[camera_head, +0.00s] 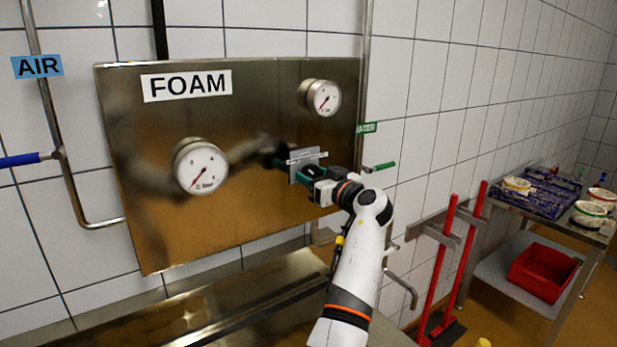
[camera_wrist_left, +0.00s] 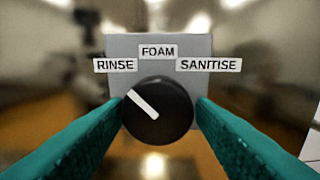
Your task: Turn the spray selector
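The spray selector is a round black knob (camera_wrist_left: 158,112) with a white pointer line, on a grey plate (camera_wrist_left: 195,48) labelled RINSE, FOAM and SANITISE. The pointer slants up and left, toward RINSE. In the head view the grey plate (camera_head: 309,156) sits low on the right of the steel panel, and my gripper hides the knob. My left gripper (camera_head: 307,176) is at the plate. In the left wrist view its teal fingers (camera_wrist_left: 160,108) lie on the left and right sides of the knob and appear to touch it. My right gripper is not seen.
The steel FOAM panel (camera_head: 240,130) carries two gauges (camera_head: 201,167) (camera_head: 323,97). A pipe with a green-handled valve (camera_head: 380,167) runs close to its right edge. Red-handled tools (camera_head: 443,250) and a table with a blue crate (camera_head: 533,196) stand further right.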

